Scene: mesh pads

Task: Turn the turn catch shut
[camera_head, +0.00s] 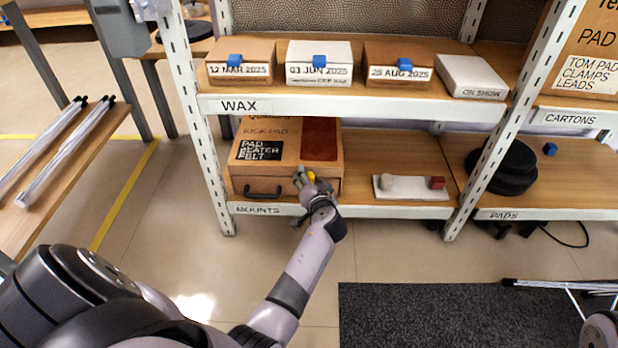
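A wooden box (247,172) stands on the lower shelf, with a dark handle (263,191) low on its front. My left gripper (307,180) is at the right part of the box's front. A small yellow piece (311,176) shows at its fingertips; it may be the turn catch, but the fingers cover most of that spot. I cannot tell whether the fingers are closed on it or which way it is turned. My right gripper is out of view.
A white plate (410,194) with a pale knob (386,183) and a red block (437,183) lies right of the box. Shelf posts (206,150) stand left and right. The upper shelf (350,105) is above the gripper. Black pads (502,166) lie farther right.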

